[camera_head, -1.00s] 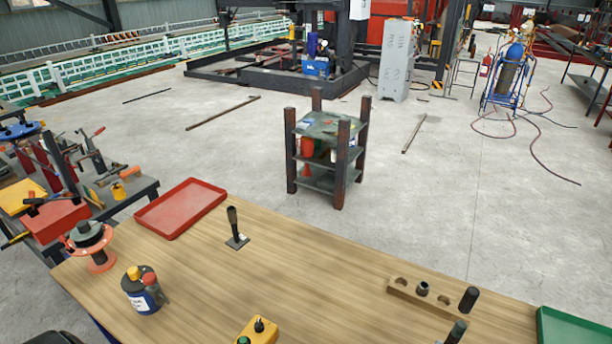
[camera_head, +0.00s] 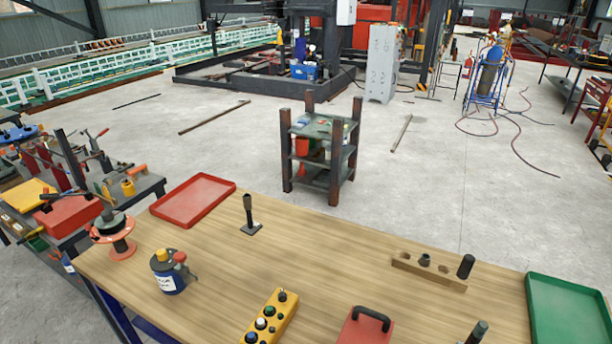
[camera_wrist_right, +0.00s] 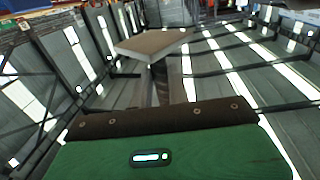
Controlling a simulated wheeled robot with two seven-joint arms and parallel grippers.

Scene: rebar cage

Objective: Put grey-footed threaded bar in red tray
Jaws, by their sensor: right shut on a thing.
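In the right wrist view my right gripper (camera_wrist_right: 160,78) is shut on a dark bar (camera_wrist_right: 161,88). A pale grey square foot plate (camera_wrist_right: 153,44) shows at the bar's far end, seen against the roof. Whether the bar is threaded is too small to tell. Neither gripper shows in the head view. There the red tray (camera_head: 193,200) lies empty at the back left of the wooden bench. A dark bar with a grey square foot (camera_head: 250,216) stands upright on the bench, right of the tray.
A blue can (camera_head: 168,273) and an orange spool (camera_head: 113,235) stand at the bench's left. A yellow button box (camera_head: 270,318) and a red handled block (camera_head: 365,327) are at the front. A holed wooden block (camera_head: 428,272) and a green tray (camera_head: 568,310) are at the right. The bench middle is clear.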

